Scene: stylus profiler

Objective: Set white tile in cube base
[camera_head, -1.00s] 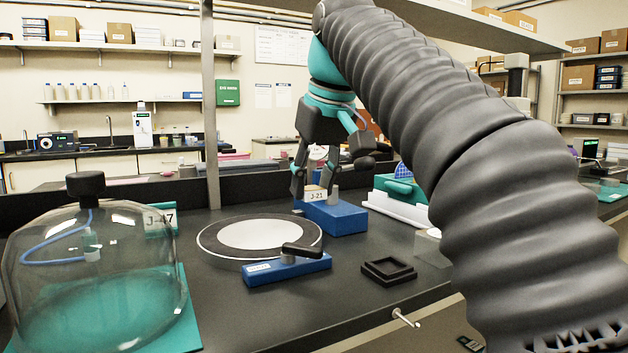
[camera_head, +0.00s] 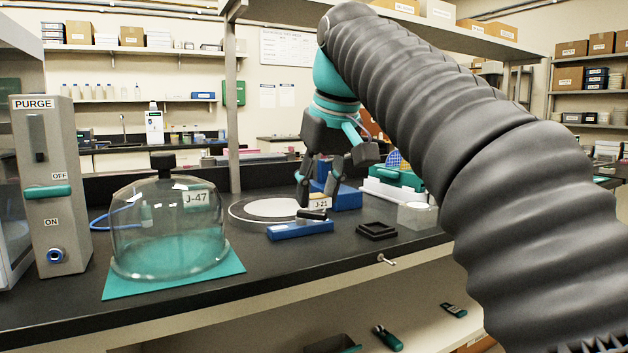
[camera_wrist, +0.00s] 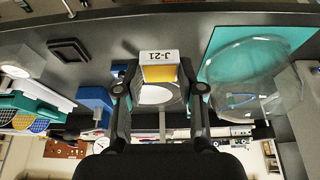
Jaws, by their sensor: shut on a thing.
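My gripper (camera_head: 319,202) is shut on a small white piece marked J-21 (camera_head: 320,204), which I take for the white tile. In the wrist view my gripper (camera_wrist: 159,80) has this piece (camera_wrist: 158,56) between its fingertips, with a yellow part below the label. It is held above the bench, in front of the round plate. The black square base (camera_head: 361,231), with a recessed middle, sits on the bench to the right of the gripper. It also shows in the wrist view (camera_wrist: 54,47), at upper left. Nothing is seen in its recess.
A blue fixture with a black handle (camera_head: 287,232) lies below the gripper. A glass dome (camera_head: 165,235) is on a teal mat at left, beside the purge box (camera_head: 50,185). A blue block (camera_head: 348,199) stands behind.

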